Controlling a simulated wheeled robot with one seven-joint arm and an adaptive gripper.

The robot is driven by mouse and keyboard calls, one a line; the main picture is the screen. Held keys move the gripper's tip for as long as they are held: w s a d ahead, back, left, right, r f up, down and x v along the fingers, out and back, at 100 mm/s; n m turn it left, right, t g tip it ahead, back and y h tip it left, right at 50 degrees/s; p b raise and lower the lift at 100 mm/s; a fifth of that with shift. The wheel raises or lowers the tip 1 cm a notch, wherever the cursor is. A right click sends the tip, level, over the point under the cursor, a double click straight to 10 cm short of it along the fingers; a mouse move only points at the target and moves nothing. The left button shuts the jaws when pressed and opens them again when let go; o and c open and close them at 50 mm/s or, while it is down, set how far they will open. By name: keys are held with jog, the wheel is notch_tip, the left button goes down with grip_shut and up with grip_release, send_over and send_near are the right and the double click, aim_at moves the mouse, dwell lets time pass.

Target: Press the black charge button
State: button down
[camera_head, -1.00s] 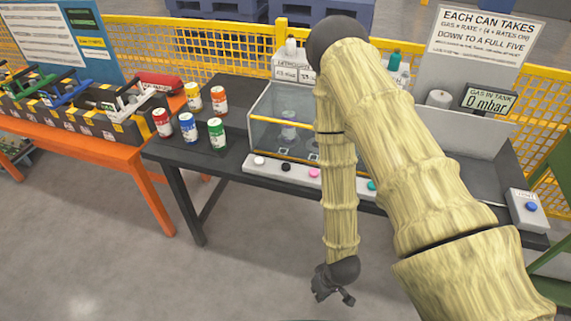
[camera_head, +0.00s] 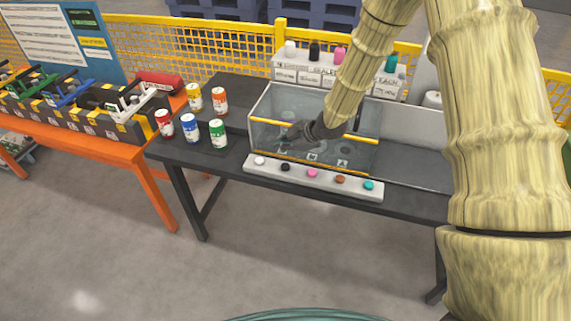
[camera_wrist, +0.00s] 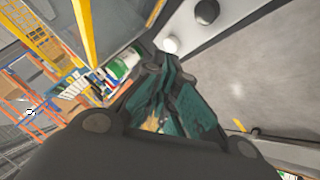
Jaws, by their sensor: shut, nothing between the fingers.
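The black button (camera_head: 285,167) is a small dark dome on the white button strip (camera_head: 330,184) along the table's front, between the white button (camera_head: 259,160) and the pink button (camera_head: 312,173). My gripper (camera_head: 287,135) is shut and empty. In the head view it overlaps the glass case, above the black button and apart from it. In the wrist view the black button (camera_wrist: 207,11) shows at the top, right of my shut fingers (camera_wrist: 167,65). The white button (camera_wrist: 170,45) shows just beyond the fingertips. The exact height above the strip is unclear.
The glass case (camera_head: 262,135) with yellow edges stands behind the strip. Several coloured cans (camera_head: 218,134) stand left of it. Brown (camera_head: 340,179) and teal (camera_head: 368,185) buttons lie to the right. Labelled boxes (camera_head: 297,70) stand behind. The floor in front is clear.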

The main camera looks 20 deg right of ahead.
aim_at(284, 167)
jog(key=shift+w+d+r+n, duration=0.15)
jog(key=shift+w+r+n, duration=0.15)
jog(key=shift+w+r, duration=0.3)
jog(key=shift+s, duration=0.1)
jog(key=shift+f+b, duration=3.1)
jog(key=shift+f, duration=1.3)
jog(key=shift+f, duration=0.2)
jog(key=shift+f, duration=0.2)
jog(key=shift+f+b, duration=0.6)
jog(key=shift+f, duration=0.05)
jog(key=shift+r, duration=0.1)
jog(key=shift+r+p, duration=0.8)
jog(key=shift+r, duration=0.2)
